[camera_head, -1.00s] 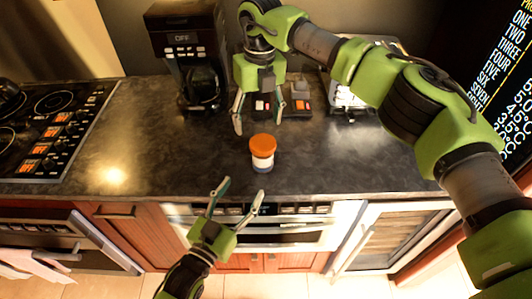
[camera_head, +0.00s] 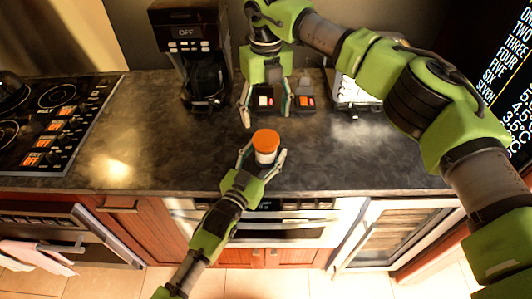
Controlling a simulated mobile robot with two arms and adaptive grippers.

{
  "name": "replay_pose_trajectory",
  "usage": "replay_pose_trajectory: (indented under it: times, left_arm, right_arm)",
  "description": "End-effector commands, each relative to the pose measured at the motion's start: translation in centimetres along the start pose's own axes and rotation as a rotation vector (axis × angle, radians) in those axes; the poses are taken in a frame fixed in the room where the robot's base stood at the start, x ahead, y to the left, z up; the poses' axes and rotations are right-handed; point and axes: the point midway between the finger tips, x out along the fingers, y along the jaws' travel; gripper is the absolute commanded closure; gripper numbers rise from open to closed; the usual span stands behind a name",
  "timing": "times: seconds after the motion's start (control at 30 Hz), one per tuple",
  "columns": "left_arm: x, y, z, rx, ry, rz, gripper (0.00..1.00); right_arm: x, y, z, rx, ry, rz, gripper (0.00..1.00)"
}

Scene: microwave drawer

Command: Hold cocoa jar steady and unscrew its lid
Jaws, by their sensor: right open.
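The cocoa jar (camera_head: 266,155) stands upright on the dark counter near its front edge, with its orange lid (camera_head: 266,141) on top. My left gripper (camera_head: 264,160) comes in from the front, its fingers spread on either side of the jar's body; it looks open, and contact is hard to tell. The lower part of the jar is partly hidden between the fingers. My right gripper (camera_head: 267,118) points down just behind and above the jar, its fingers open and empty, apart from the lid.
A coffee maker (camera_head: 190,55) stands at the back left, and a stove (camera_head: 55,115) is at the far left. The counter on both sides of the jar is clear.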

Motion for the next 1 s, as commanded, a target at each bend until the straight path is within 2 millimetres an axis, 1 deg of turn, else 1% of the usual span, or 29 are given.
replay_pose_trajectory:
  times: [0.1,0.3,0.33,0.37,0.4,0.47,0.5,0.53,0.57,0.67,0.77,0.87,1.0]
  left_arm:
    - [0.34,0.03,-0.05,0.0,0.001,0.0,0.41]
    - [0.34,0.03,-0.04,0.0,0.001,0.0,0.41]
    - [0.34,0.03,-0.04,0.0,0.001,0.0,0.43]
    - [0.33,0.03,-0.04,0.0,0.001,0.0,0.51]
    - [0.33,0.02,-0.04,0.0,0.001,0.0,0.62]
    - [0.33,0.02,-0.04,0.0,0.001,0.0,0.77]
    - [0.32,0.02,-0.03,0.0,0.001,0.0,0.88]
    - [0.32,0.02,-0.04,0.0,0.001,0.0,0.95]
    - [0.32,0.02,-0.04,0.0,0.001,0.0,1.0]
    - [0.32,0.01,-0.03,0.0,0.001,0.0,1.0]
    - [0.31,0.01,-0.03,0.0,0.001,0.0,1.0]
    - [0.31,0.01,-0.02,0.0,0.0,0.0,1.0]
    - [0.31,0.01,-0.02,0.0,0.0,0.0,1.0]
  right_arm:
    - [0.01,0.01,0.0,0.0,0.0,0.0,0.37]
    - [0.01,0.02,0.0,0.0,0.0,0.0,0.37]
    - [0.01,0.02,0.0,0.0,0.0,0.0,0.37]
    - [0.01,0.02,0.0,0.0,0.0,0.0,0.37]
    - [0.01,0.02,0.0,0.0,0.0,0.0,0.37]
    - [0.01,0.02,0.0,0.0,0.0,0.0,0.37]
    - [0.01,0.01,0.0,0.0,0.0,0.0,0.37]
    - [0.01,0.01,0.0,0.0,0.0,0.0,0.37]
    - [0.01,0.01,0.0,0.0,0.0,0.0,0.37]
    - [0.01,0.01,0.0,0.005,0.0,0.0,0.37]
    - [0.01,0.02,0.0,0.047,0.0,0.0,0.37]
    - [0.01,0.03,-0.01,0.147,0.0,0.0,0.37]
    - [0.01,0.05,-0.02,0.373,0.001,0.001,0.37]
